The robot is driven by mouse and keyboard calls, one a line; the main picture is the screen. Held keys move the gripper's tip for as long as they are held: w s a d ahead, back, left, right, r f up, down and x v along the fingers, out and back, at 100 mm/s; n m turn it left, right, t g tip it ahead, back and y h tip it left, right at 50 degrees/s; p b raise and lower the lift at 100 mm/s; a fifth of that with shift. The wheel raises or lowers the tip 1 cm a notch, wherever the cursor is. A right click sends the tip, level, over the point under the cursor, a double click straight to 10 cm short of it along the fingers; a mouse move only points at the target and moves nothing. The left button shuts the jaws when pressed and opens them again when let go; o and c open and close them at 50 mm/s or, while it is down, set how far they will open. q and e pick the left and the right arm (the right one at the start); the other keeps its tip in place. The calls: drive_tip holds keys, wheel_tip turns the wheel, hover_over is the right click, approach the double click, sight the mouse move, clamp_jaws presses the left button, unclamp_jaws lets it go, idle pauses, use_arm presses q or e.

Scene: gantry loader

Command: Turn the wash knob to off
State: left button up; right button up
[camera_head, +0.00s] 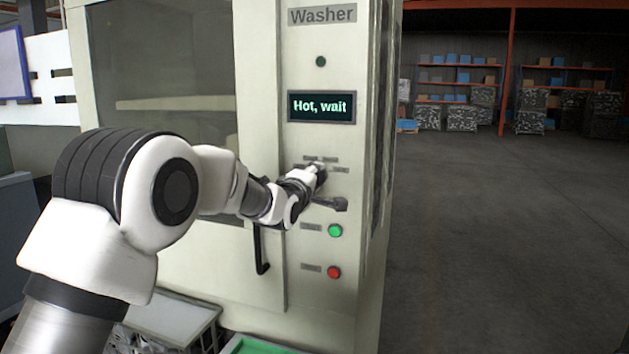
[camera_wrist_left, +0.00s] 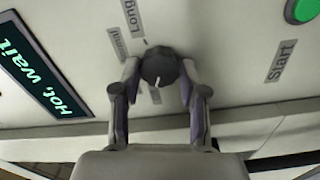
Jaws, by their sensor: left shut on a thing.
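The wash knob (camera_wrist_left: 158,66) is a dark round knob on the washer's pale front panel, in the left wrist view. My left gripper (camera_wrist_left: 160,76) is shut on it, with one finger on each side. The labels "Long" (camera_wrist_left: 138,20) and "Normal" (camera_wrist_left: 115,42) show beside the knob; any others are hidden or too small to read. My right gripper is not in view.
The washer (camera_head: 267,50) has a display (camera_head: 321,107) reading "Hot, wait". A black door handle (camera_head: 260,250) hangs to the left. The floor at right is clear.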

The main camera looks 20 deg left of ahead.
use_arm(q)
drive_tip(key=shift+f, duration=0.15)
idle(0.4)
drive_tip(key=o, duration=1.1)
drive_tip(key=shift+d, duration=0.1)
drive_tip(key=shift+o, duration=0.2)
drive_tip(key=s, duration=1.1)
drive_tip(key=shift+s+a, duration=0.25)
drive_tip(key=shift+s, duration=0.15)
